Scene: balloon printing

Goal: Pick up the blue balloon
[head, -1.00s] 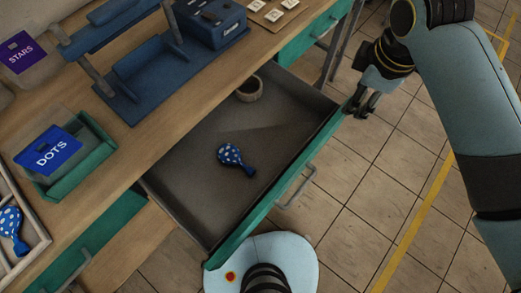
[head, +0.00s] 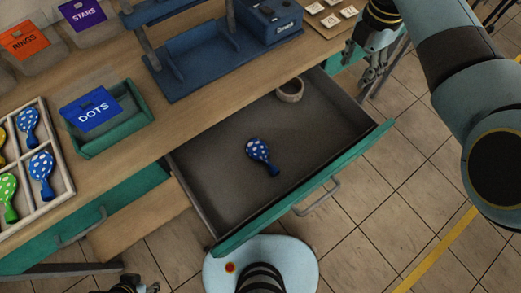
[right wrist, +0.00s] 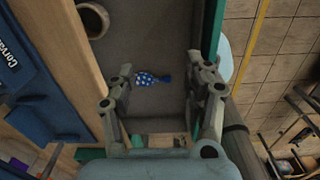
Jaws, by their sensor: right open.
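A blue balloon with white dots (head: 263,155) lies flat in the open drawer (head: 215,205), near its middle. It also shows in the right wrist view (right wrist: 146,78), between my fingers in the picture but farther off, on the drawer floor. My right gripper (head: 371,72) is open and empty, by the right end of the drawer; its spread fingers show in the right wrist view (right wrist: 163,85). My left gripper (head: 138,287) just shows at the bottom left edge, mostly cut off, away from the balloon.
A round ring-shaped holder (head: 290,91) sits at the drawer's back. The divided tray (head: 68,180) on the worktop holds several dotted balloons, blue ones among them. A green DOTS bin (head: 140,118) and a blue stand (head: 200,75) stand on the worktop. The drawer around the balloon is clear.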

